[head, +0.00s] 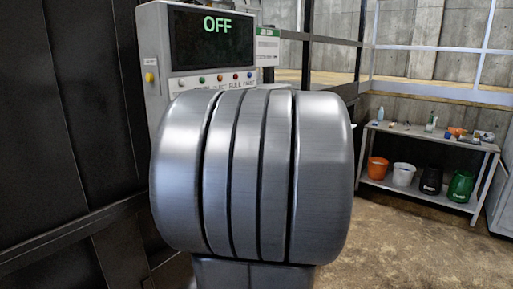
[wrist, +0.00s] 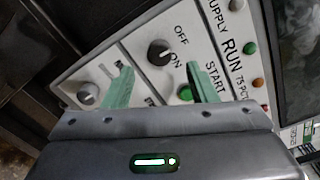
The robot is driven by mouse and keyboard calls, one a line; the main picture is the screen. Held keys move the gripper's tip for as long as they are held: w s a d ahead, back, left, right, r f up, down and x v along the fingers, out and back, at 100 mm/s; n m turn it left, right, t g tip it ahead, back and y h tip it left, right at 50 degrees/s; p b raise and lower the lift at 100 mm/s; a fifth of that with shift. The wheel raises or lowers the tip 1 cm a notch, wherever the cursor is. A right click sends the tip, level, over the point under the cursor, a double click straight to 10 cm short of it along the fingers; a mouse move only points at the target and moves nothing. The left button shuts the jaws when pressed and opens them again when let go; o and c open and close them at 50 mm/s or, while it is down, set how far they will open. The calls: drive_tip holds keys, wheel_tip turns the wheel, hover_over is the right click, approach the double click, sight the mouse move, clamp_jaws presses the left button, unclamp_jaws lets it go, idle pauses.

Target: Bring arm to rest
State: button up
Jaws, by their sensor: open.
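My gripper (wrist: 158,70) shows in the wrist view with two green fingers apart and nothing between them. It faces the sloped control panel, tilted in the picture. A black rotary knob (wrist: 158,52) marked OFF and ON lies just beyond the gap between the fingertips. I cannot tell whether a finger touches the panel. A green button (wrist: 185,94) by the word START is near the right finger. A silver round switch (wrist: 88,94) is left of the left finger. In the head view my large grey arm link fills the middle and hides my gripper and most of the panel.
The control box screen (head: 190,55) reads OFF, with a yellow button (head: 150,77) on its side. A dark metal wall (head: 70,120) stands close on the left. A shelf table (head: 420,190) with buckets is far right. The floor (head: 400,250) at right front is clear.

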drive_tip(key=p+x, duration=0.1)
drive_tip(key=x, duration=0.4)
drive_tip(key=shift+w+a, duration=0.2)
